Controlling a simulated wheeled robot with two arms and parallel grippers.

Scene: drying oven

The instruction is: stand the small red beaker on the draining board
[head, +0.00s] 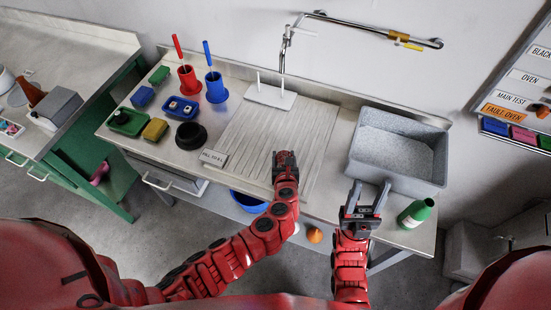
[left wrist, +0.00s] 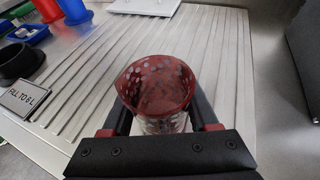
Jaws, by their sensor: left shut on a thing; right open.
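The small red beaker (left wrist: 157,82), a dark red rim with pale speckles over a clearer lower body, is between the fingers of my left gripper (left wrist: 160,112) in the left wrist view. The gripper is shut on it, and its mouth faces the camera. In the head view my left gripper (head: 285,158) is over the front part of the ribbed draining board (head: 318,130); the beaker is hard to make out there. The board also shows in the left wrist view (left wrist: 218,60). I cannot tell whether the beaker touches it. My right gripper (head: 367,198) is open and empty.
A grey basin (head: 395,150) stands right of the board, with a green bottle (head: 415,213) in front. A "FILL TO 6 L" sign (head: 214,158), a black round dish (head: 191,135) and red and blue holders are to the left. The board's ribbed middle is clear.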

